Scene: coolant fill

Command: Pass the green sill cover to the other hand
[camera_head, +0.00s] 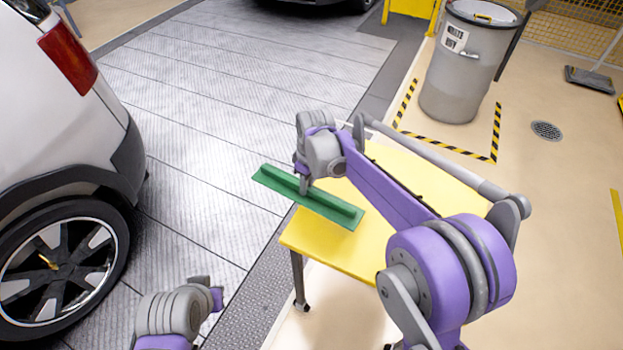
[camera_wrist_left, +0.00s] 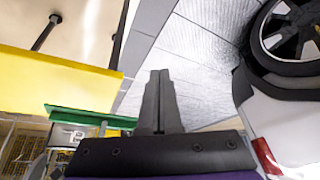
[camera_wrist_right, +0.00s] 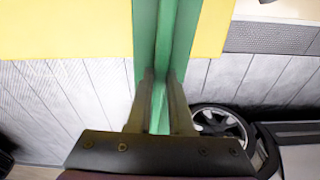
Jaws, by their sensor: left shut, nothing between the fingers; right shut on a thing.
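The green sill cover (camera_head: 309,198) is a long flat strip with a raised rib along it. My right gripper (camera_head: 304,184) is shut on the rib and holds the cover over the left edge of the yellow table. In the right wrist view the fingers (camera_wrist_right: 157,95) pinch the rib of the green sill cover (camera_wrist_right: 180,40). My left gripper (camera_head: 203,284) is low at the bottom of the head view, apart from the cover. In the left wrist view its fingers (camera_wrist_left: 158,100) are together and empty, with the green sill cover (camera_wrist_left: 90,117) to their left.
The yellow table (camera_head: 330,255) stands on wheeled legs under the right arm. A white car (camera_head: 60,110) with its wheel is at the left. A grey waste bin (camera_head: 465,65) stands at the back right inside striped floor tape. The grey floor between car and table is clear.

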